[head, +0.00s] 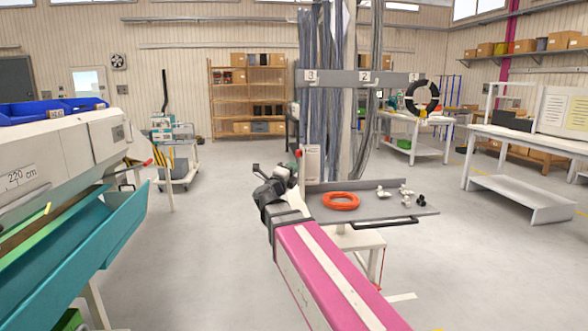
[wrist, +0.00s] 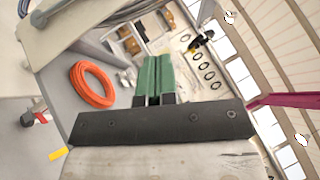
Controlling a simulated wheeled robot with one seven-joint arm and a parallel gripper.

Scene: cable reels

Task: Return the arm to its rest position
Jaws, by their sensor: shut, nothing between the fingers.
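My arm (head: 325,275), pink with a white stripe, reaches from the bottom right of the head view toward the middle. My gripper (head: 268,182) is at its far end, dark and small in the head view, left of the grey tray table. In the wrist view the two green fingers of my gripper (wrist: 153,72) lie side by side with nothing held between them. The fingers are shut and empty. The rest position itself is not marked in either view.
An orange cable coil (head: 341,201) lies on the grey tray table (head: 385,209), near white and black small parts (head: 406,193). The coil also shows in the wrist view (wrist: 92,85). A teal-troughed machine (head: 95,235) stands at the left. Open floor (head: 205,250) lies between.

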